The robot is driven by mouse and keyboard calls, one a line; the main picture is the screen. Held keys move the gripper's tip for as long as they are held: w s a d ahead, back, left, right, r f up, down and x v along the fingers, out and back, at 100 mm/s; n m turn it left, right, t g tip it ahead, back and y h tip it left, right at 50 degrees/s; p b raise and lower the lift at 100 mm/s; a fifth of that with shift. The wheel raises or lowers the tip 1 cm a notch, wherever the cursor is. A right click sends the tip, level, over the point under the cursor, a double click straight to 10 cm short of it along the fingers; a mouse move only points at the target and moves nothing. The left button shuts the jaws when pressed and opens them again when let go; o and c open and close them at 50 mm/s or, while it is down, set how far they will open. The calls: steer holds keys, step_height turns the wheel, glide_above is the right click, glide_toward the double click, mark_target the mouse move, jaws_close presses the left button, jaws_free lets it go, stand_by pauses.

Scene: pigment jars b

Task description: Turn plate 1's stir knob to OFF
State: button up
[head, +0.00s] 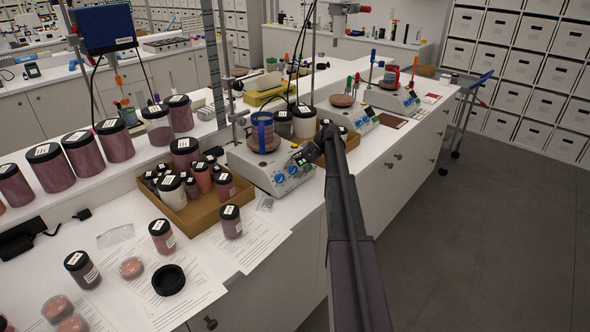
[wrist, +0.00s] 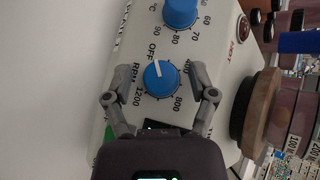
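The knob's white line points up, close to OFF. The "PLATE" label is partly cut off and its number is unreadable. My gripper (wrist: 164,84) is open, with one finger on each side of the stir knob; contact cannot be told. In the head view my gripper (head: 322,146) is at the plate's right front.
A second blue knob (wrist: 180,12) with a degree scale sits above the stir knob. More hot plates (head: 352,118) stand further along the bench. A cardboard tray of jars (head: 205,212) is left of the nearest plate. The floor (head: 480,240) at right is clear.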

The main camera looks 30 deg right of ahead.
steer(key=shift+f+m+b, duration=0.1)
steer(key=shift+m+b, duration=0.2)
steer(key=shift+b, duration=0.1)
